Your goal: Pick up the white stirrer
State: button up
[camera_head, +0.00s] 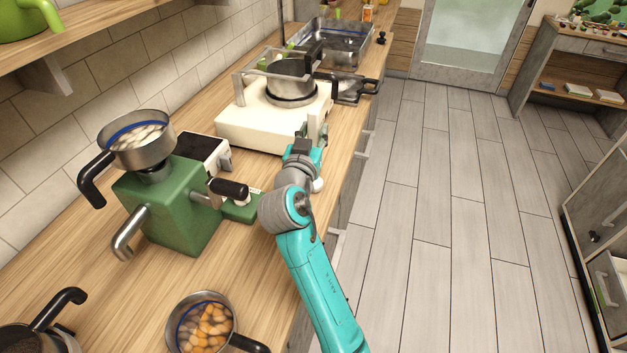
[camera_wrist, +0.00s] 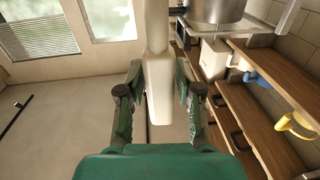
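The white stirrer (camera_wrist: 158,80) runs down from the top edge of the wrist view, a narrow shaft above and a wider rounded end below. That wider end lies between the fingers of my gripper (camera_wrist: 159,85), and both pads are drawn in close against its sides. The stirrer's far end is out of the wrist view. In the head view, my gripper (camera_head: 303,139) is beside the near right edge of the white stove, partly hidden by my wrist. I cannot make out the stirrer clearly there.
The white stove (camera_head: 250,128) carries a pot (camera_head: 289,78). A green grinder (camera_head: 165,205) with a metal pan (camera_head: 137,152) on top stands to the left. A pan of orange pieces (camera_head: 202,322) is nearer. A metal tray (camera_head: 337,45) stands farther back. The floor right is clear.

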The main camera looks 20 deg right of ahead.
grip_shut()
jog(key=shift+r, duration=0.15)
